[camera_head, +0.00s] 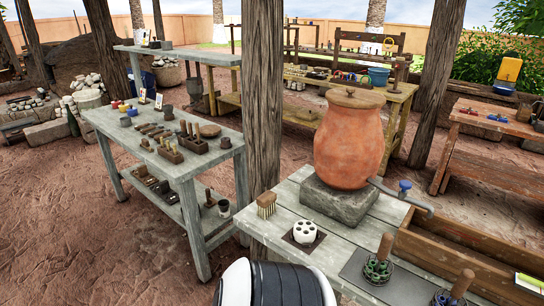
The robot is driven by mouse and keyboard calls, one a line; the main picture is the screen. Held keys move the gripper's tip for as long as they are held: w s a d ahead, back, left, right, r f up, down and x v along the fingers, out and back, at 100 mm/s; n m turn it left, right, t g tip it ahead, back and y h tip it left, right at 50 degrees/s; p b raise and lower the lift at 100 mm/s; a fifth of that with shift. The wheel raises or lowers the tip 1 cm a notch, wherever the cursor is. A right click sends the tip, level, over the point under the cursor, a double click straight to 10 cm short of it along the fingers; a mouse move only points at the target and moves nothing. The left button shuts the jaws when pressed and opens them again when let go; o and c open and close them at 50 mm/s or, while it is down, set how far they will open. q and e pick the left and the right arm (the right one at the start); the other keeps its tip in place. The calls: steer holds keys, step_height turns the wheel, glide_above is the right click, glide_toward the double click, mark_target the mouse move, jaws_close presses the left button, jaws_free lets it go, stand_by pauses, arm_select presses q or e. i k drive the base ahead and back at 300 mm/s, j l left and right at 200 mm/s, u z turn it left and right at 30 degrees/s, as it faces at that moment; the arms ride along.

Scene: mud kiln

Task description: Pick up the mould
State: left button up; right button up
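I cannot tell for certain which thing is the mould. Several small wooden and dark pieces stand on the grey work table (213,167) at the left, among them a wooden holder with upright pegs (194,140) and a flat round brown piece (210,130). A long wooden box (470,240) lies on the nearer grey table (290,222) at the right. Neither of my grippers is in view.
A large clay pot (349,140) with a tap stands on a stone block (340,199). A brush (266,204) and a white holed holder (305,232) stand near it. A wooden post (262,90) rises between the tables. The earth floor at lower left is clear.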

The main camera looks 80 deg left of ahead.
mark_target(304, 230)
steer(key=u, duration=2.45)
